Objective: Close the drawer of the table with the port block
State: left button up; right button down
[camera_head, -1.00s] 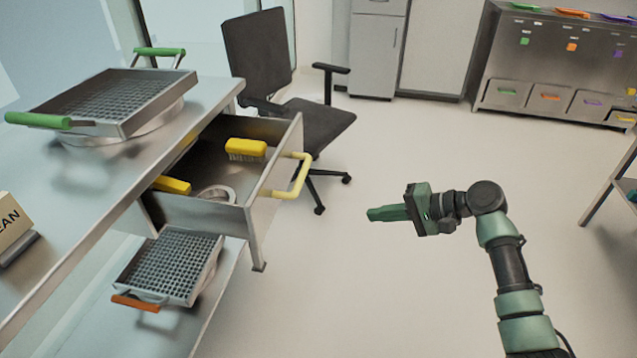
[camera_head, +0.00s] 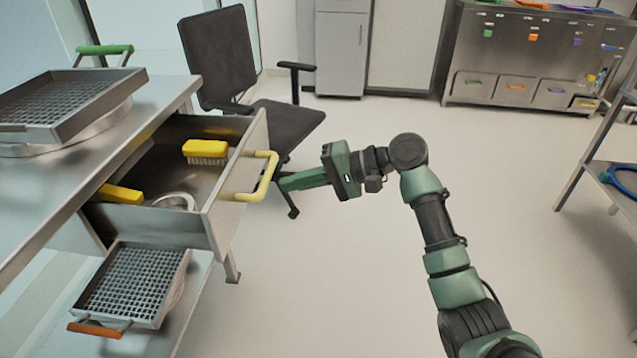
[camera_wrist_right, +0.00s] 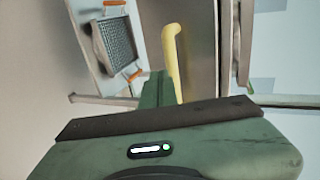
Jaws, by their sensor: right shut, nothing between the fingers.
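The metal drawer (camera_head: 226,208) of the steel table (camera_head: 45,215) stands pulled out, with its open top showing. Its yellow handle (camera_head: 268,178) is on the front face, at the right. Inside lie yellow brushes (camera_head: 205,150) and a round metal item (camera_head: 174,201). My right gripper (camera_head: 284,183) is shut and empty, its fingertips close to the handle in the head view. In the right wrist view the handle (camera_wrist_right: 172,62) is just beyond the fingers (camera_wrist_right: 155,88). I cannot tell whether they touch. My left gripper is not in view. I cannot identify the port block.
A perforated tray (camera_head: 60,105) with a green handle sits on the table. Another tray (camera_head: 130,285) with an orange handle is on the lower shelf. A dark office chair (camera_head: 222,60) stands behind the drawer. The floor to the right is clear.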

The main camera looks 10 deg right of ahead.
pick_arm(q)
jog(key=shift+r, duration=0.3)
pick_arm(e)
jog(key=shift+w+a+r, duration=0.1)
jog(key=shift+w+a, duration=0.05)
jog(key=shift+a, duration=0.3)
jog(key=shift+w+a+r, duration=0.1)
jog(key=shift+w+a, duration=0.05)
jog(key=shift+a, duration=0.25)
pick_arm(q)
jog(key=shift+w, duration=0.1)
pick_arm(e)
jog(key=shift+a, duration=0.1)
